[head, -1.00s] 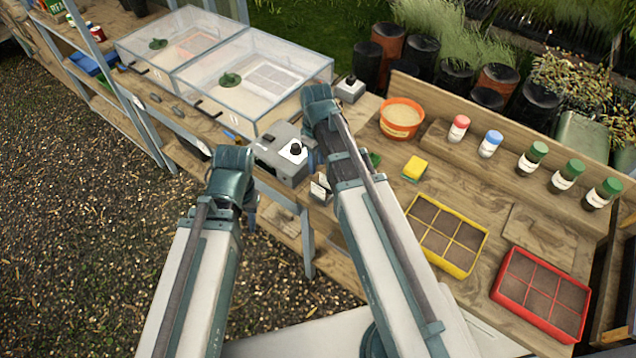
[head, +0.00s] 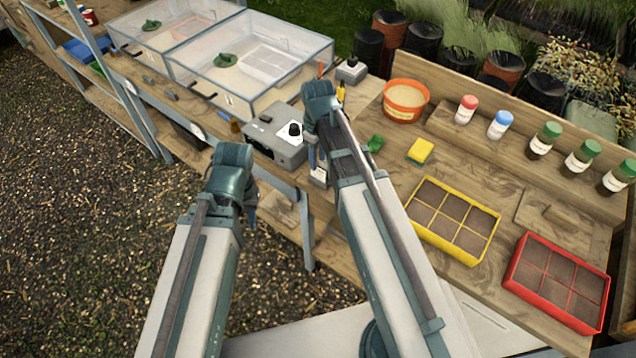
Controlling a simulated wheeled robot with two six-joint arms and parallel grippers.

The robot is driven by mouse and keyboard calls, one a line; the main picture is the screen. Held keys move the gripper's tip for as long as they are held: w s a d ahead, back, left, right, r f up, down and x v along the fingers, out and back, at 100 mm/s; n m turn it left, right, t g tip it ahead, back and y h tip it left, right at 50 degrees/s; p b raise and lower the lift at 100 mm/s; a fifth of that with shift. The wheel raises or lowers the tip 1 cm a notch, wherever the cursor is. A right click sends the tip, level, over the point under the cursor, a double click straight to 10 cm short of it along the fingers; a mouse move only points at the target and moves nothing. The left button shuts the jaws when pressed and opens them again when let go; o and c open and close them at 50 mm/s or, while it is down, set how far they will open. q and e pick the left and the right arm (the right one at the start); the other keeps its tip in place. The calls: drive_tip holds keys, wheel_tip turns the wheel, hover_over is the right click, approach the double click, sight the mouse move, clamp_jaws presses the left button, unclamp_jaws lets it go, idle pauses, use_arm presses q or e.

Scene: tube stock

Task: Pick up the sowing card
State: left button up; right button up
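A small white card-like item (head: 320,174) stands at the bench's front edge, just below my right gripper and partly hidden by that arm. I cannot tell for sure that it is the sowing card. My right gripper (head: 314,158) points down over the bench beside the grey box; its fingers are mostly hidden behind the arm. My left gripper (head: 250,210) hangs in front of the bench, apart from it, over the gravel side. Its fingers are seen edge-on, so their opening does not show.
A grey box with a black knob (head: 275,138) sits left of my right gripper. Clear propagator boxes (head: 250,62) are behind it. An orange bowl (head: 405,100), yellow sponge (head: 420,151), yellow tray (head: 408,212), red tray (head: 503,283) and several capped bottles (head: 544,140) are to the right.

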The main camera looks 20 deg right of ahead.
sight(318, 176)
drive_tip(key=shift+f, duration=0.3)
wheel_tip(318, 176, down, 5)
drive_tip(key=b, duration=0.5)
drive_tip(key=shift+s+f, duration=0.15)
clamp_jaws()
